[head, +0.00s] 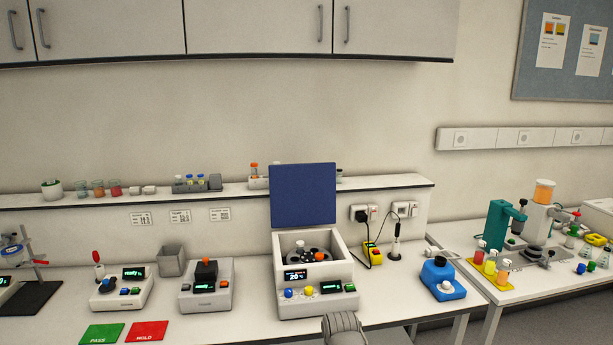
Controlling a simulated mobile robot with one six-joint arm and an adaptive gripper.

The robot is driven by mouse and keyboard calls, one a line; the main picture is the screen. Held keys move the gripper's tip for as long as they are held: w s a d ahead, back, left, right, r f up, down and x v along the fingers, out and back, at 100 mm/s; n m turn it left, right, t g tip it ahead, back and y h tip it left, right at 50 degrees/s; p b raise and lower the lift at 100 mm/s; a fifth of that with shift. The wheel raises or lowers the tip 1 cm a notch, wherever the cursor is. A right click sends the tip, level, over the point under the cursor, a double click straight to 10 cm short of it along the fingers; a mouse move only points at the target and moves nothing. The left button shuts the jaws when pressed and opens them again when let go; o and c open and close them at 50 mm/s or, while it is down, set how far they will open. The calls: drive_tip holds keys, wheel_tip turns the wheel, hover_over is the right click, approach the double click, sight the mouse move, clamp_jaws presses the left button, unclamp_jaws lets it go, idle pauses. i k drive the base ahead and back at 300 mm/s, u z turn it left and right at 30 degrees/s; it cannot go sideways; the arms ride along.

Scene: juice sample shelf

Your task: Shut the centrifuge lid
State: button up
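The centrifuge (317,301) is a white box on the bench at the middle. Its blue lid (303,195) stands upright at the back edge, so the chamber is open. Inside is a dark rotor (309,254) with an orange cap showing in it. My gripper cannot be made out. A grey rounded part shows at the bottom edge in front of the centrifuge, and I cannot tell what it is.
An orange-topped device (206,285) stands left of the centrifuge, with a grey bin (171,260) behind it. A yellow plug box (372,254) and a blue device (441,278) are to the right. The shelf (400,182) runs behind the raised lid.

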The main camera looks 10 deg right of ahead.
sight(301, 194)
drive_tip(key=k, duration=0.65)
drive_tip(key=z, duration=0.25)
drive_tip(key=i, duration=0.7)
drive_tip(key=z, duration=0.65)
drive_tip(key=i, duration=2.05)
